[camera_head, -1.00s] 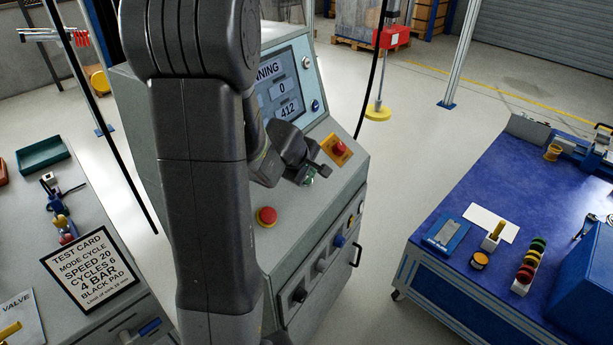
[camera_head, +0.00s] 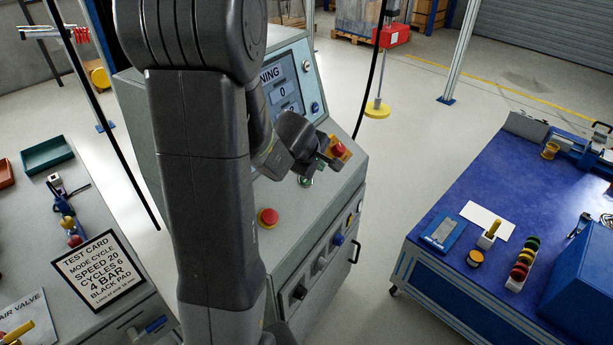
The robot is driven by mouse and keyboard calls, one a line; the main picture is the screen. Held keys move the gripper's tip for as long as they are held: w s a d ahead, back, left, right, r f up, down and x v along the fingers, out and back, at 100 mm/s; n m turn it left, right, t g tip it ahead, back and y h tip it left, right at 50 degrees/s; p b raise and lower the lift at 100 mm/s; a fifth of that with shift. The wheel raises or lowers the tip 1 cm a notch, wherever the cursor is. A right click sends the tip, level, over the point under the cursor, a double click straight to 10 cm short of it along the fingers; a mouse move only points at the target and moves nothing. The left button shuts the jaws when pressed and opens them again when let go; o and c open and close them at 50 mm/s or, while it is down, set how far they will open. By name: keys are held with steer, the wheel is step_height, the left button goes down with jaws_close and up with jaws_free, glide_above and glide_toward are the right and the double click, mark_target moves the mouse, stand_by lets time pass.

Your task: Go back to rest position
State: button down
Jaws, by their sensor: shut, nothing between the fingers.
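My gripper (camera_head: 318,160) is shut and empty at the end of my dark arm. It is in front of the grey control console (camera_head: 308,220), over its sloping panel. The gripper overlaps part of a red button on a yellow base (camera_head: 340,148), and a green button (camera_head: 305,181) shows just below it. I cannot tell how far the gripper is from the panel. Another red button (camera_head: 268,217) sits lower left on the console.
A grey bench at left holds a test card (camera_head: 97,270), a green tray (camera_head: 47,154) and a valve sheet. A blue table (camera_head: 450,215) at right carries several small parts. Open floor (camera_head: 385,180) lies between console and blue table. Black cables hang nearby.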

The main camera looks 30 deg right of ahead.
steer(key=shift+f, duration=0.15)
stand_by(0.4)
steer(key=shift+w+a+f+b, duration=0.25)
steer(key=shift+w+f+b, duration=0.2)
steer(key=shift+f+b, duration=0.35)
steer(key=shift+r+p, duration=0.1)
steer(key=shift+p, duration=0.6)
steer(key=s+r+p, duration=0.1)
steer(key=d+r+p, duration=0.1)
steer(key=r, duration=0.1)
steer(key=s+r+p, duration=0.1)
steer(key=shift+s+d+r+p, duration=0.25)
steer(key=shift+s+r+p, duration=0.1)
steer(key=shift+r+p, duration=0.05)
steer(key=shift+f, duration=0.1)
